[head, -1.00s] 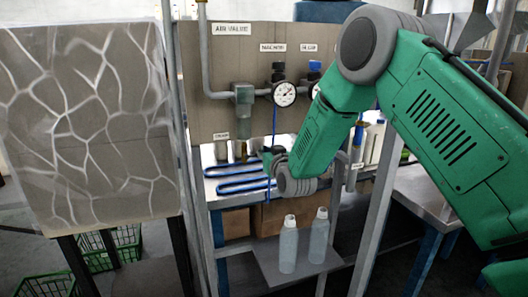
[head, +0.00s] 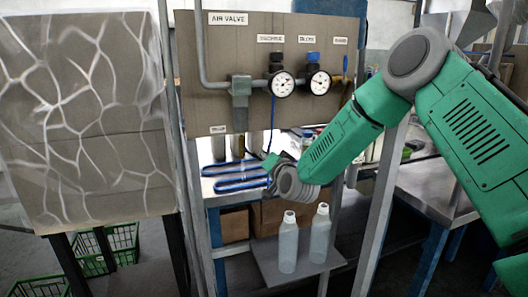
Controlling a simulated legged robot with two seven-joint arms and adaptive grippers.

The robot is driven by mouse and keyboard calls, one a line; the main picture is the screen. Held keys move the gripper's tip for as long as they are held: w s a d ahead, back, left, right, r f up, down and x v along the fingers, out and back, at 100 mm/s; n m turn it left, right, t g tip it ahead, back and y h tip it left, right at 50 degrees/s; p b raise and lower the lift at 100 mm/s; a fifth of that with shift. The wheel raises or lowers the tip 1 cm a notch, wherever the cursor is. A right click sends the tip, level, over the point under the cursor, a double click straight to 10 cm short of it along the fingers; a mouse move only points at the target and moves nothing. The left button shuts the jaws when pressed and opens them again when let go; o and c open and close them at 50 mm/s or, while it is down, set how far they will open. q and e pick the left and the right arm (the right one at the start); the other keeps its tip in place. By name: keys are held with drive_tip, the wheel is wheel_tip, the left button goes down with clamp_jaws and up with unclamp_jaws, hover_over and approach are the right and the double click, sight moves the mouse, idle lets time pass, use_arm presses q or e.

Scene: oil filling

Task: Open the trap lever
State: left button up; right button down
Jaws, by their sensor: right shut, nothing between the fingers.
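A grey panel (head: 215,65) labelled AIR VALVE carries a pipe that runs into a grey-green block (head: 240,92). A small label (head: 218,129), too small to read surely, sits low on the panel, left of where the pipework continues down. I cannot make out the trap lever clearly. My right arm is green and comes in from the right. My left gripper is out of view.
Two pressure gauges (head: 283,84) (head: 318,82) with knobs sit on the panel. Blue tubing (head: 240,184) lies on the bench below. Two pale bottles (head: 288,243) (head: 320,234) stand on a lower shelf (head: 262,272). A veined board (head: 85,120) and green crates (head: 110,245) are at left.

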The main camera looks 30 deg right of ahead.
drive_tip(key=m+b, duration=0.2)
drive_tip(key=a+f+m+b, duration=0.1)
drive_tip(key=m, duration=0.1)
drive_tip(key=a+f+m+b, duration=0.1)
drive_tip(key=m+b, duration=0.1)
drive_tip(key=m, duration=0.1)
drive_tip(key=shift+w+a+f+b, duration=0.15)
drive_tip(key=shift+w+f+b, duration=0.1)
drive_tip(key=shift+b, duration=0.1)
